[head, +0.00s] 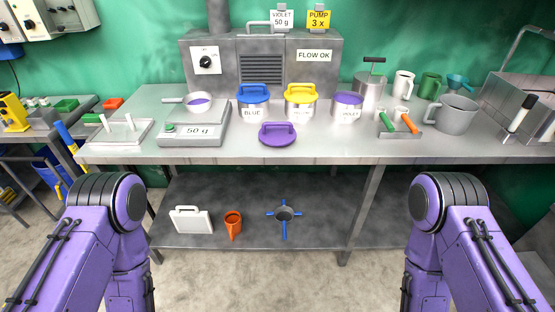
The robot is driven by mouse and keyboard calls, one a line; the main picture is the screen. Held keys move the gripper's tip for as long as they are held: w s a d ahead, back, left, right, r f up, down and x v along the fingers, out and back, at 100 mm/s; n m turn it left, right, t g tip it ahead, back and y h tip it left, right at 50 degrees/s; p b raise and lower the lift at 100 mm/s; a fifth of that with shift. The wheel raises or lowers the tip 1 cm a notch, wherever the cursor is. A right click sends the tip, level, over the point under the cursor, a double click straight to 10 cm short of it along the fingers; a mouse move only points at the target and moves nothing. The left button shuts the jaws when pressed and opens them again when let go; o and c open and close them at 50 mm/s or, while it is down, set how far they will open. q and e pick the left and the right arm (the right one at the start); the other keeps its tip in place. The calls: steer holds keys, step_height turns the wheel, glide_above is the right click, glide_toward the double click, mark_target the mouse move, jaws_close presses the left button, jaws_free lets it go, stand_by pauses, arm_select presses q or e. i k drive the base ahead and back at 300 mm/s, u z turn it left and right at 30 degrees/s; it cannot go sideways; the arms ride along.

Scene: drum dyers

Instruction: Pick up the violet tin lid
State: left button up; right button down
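The violet tin lid (277,134) lies on the front part of the steel bench top, a round purple disc with a raised handle. Behind it to the right stands the open violet tin (347,107), with violet contents showing at its top. The blue tin (254,102) and the yellow tin (300,101) stand behind the lid with their lids on. My two purple arms come in at the lower left and lower right, well apart from the lid. Both grippers are out of the picture.
A scale (194,126) carrying a pan of violet powder (199,102) stands left of the lid. Right are a small tray with coloured-handled tools (400,124) and a grey jug (456,114). The bench's front edge (300,158) runs just before the lid. A lower shelf (330,215) holds several items.

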mark_target(276, 134)
steer(key=z, duration=0.9)
steer(key=i, duration=0.75)
steer(key=u, duration=0.1)
